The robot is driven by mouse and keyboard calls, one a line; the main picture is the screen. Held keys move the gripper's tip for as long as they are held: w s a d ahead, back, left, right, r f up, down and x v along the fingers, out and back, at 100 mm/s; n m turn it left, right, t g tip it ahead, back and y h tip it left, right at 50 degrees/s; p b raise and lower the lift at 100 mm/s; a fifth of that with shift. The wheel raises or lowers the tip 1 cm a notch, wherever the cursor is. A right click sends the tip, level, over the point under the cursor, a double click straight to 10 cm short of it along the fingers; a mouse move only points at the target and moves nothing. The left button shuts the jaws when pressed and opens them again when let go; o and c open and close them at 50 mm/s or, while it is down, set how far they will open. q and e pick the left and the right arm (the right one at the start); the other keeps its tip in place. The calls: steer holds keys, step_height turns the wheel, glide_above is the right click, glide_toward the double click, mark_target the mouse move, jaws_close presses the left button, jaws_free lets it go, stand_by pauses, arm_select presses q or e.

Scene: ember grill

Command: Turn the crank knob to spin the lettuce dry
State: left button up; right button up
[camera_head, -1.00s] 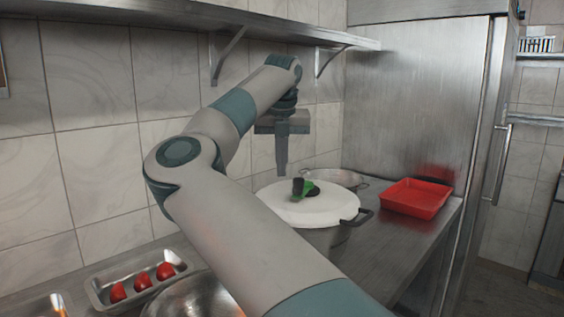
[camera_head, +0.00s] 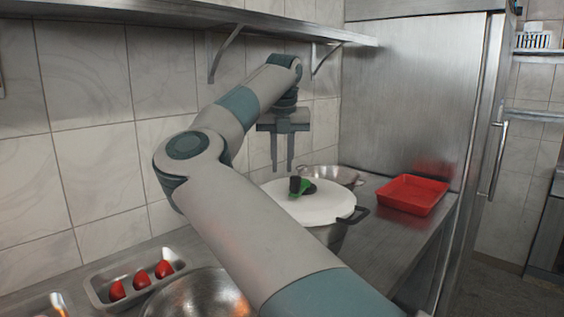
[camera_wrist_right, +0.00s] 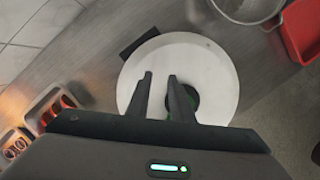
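The salad spinner is a pot with a white lid (camera_head: 325,211) on the steel counter. A green crank with a dark knob (camera_head: 295,186) stands on the lid. In the right wrist view the lid (camera_wrist_right: 221,75) lies below the fingers, and the green and dark crank (camera_wrist_right: 192,98) is partly hidden behind one finger. My right gripper (camera_head: 281,168) points down, open and empty, above and slightly left of the knob in the head view, apart from it. Its fingers (camera_wrist_right: 160,76) also show in the wrist view. The lettuce is hidden. My left gripper is out of view.
A metal colander (camera_head: 341,174) stands behind the spinner, and a red tray (camera_head: 412,207) to its right. A steel tray with red tomatoes (camera_head: 94,292) and a metal bowl (camera_head: 186,302) are at front left. A shelf (camera_head: 200,14) hangs above.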

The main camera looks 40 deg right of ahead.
steer(key=shift+r, duration=0.1)
